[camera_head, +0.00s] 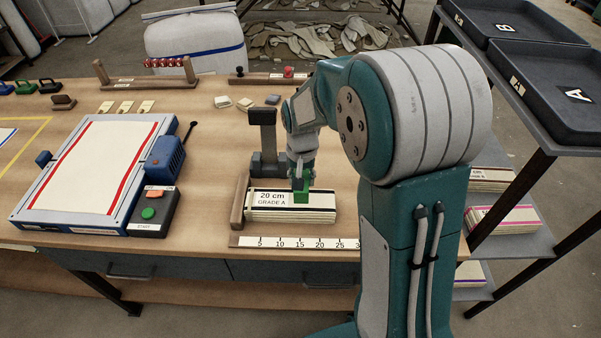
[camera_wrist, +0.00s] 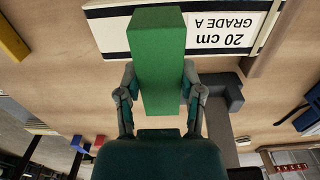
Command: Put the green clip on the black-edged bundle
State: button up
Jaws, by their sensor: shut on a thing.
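The black-edged bundle (camera_head: 268,208), labelled "20 cm GRADE A", lies flat on the bench against a wooden stop, above a ruler. It also shows in the wrist view (camera_wrist: 208,38) with its dark edge line. My gripper (camera_head: 301,183) is over the right half of the bundle, pointing down. In the wrist view my gripper (camera_wrist: 160,98) is shut on the green clip (camera_wrist: 158,50), with one finger on each side. The green clip also shows in the head view (camera_head: 301,196) at the bundle's upper face. I cannot tell whether the clip grips the bundle or is only over it.
A dark post with a block base (camera_head: 262,140) stands just behind the bundle. A wooden stop (camera_head: 239,200) borders its left end, and the ruler (camera_head: 290,242) lies in front. A blue-framed board (camera_head: 48,205) and a control box (camera_head: 156,212) stand to the left.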

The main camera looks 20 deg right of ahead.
jog(key=shift+f, duration=3.3)
jog(key=shift+s+f, duration=0.1)
jog(key=shift+f, duration=0.3)
jog(key=o, duration=0.3)
jog(key=shift+f, duration=0.45)
jog(key=o, duration=0.6)
jog(key=shift+r, duration=0.1)
notch_tip(320, 180, up, 11)
jog(key=shift+f, duration=0.1)
jog(key=shift+r, duration=0.5)
